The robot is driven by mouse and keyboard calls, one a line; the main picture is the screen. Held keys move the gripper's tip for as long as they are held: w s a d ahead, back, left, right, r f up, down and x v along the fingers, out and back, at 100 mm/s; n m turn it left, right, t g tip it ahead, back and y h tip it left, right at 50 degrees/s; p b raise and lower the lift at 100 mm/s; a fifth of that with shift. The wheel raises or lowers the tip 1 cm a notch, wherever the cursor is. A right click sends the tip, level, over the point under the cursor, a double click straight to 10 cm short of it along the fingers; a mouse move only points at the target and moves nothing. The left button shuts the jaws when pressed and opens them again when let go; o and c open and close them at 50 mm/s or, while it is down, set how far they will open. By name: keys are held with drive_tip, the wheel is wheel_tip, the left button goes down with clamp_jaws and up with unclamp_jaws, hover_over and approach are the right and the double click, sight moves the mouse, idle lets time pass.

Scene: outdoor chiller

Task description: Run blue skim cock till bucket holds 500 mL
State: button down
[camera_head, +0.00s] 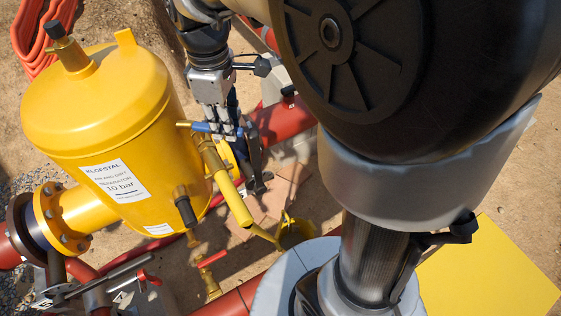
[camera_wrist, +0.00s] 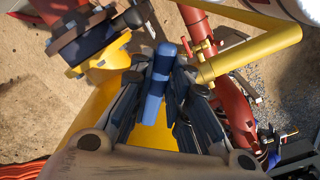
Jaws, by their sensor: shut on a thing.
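The blue skim cock handle (camera_head: 201,127) sticks out at the right side of the yellow separator vessel (camera_head: 105,120). My gripper (camera_head: 228,133) is shut on this handle. In the wrist view the blue handle (camera_wrist: 155,88) lies between the two dark fingers of my gripper (camera_wrist: 160,78).
A red-handled valve (camera_head: 212,258) sits below the vessel. Red pipes (camera_head: 283,121) run behind my gripper and along the bottom. A flanged yellow pipe (camera_head: 70,217) leaves the vessel at left. An orange hose (camera_head: 34,40) lies coiled at top left.

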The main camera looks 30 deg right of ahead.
drive_tip(key=shift+s+a+m, duration=0.25)
drive_tip(key=shift+m, duration=0.35)
drive_tip(key=shift+s+a+m, duration=0.2)
drive_tip(key=shift+a+m, duration=0.05)
drive_tip(key=shift+m, duration=0.35)
idle(5.3)
drive_tip(key=shift+w+d+r+n, duration=0.1)
drive_tip(key=shift+w+d+n, duration=0.05)
drive_tip(key=shift+n, duration=0.15)
drive_tip(key=w+n+p, duration=0.1)
drive_tip(key=n, duration=0.2)
drive_tip(key=w+d+n+p, duration=0.1)
drive_tip(key=w+n, duration=0.1)
drive_tip(key=n, duration=0.2)
drive_tip(key=w+d+n+p, duration=0.1)
drive_tip(key=w+n, duration=0.1)
drive_tip(key=n, duration=0.1)
drive_tip(key=shift+w+d, duration=0.1)
drive_tip(key=shift+d, duration=0.05)
drive_tip(key=c, duration=1.4)
unclamp_jaws()
drive_tip(key=o, duration=0.5)
drive_tip(key=shift+c, duration=0.2)
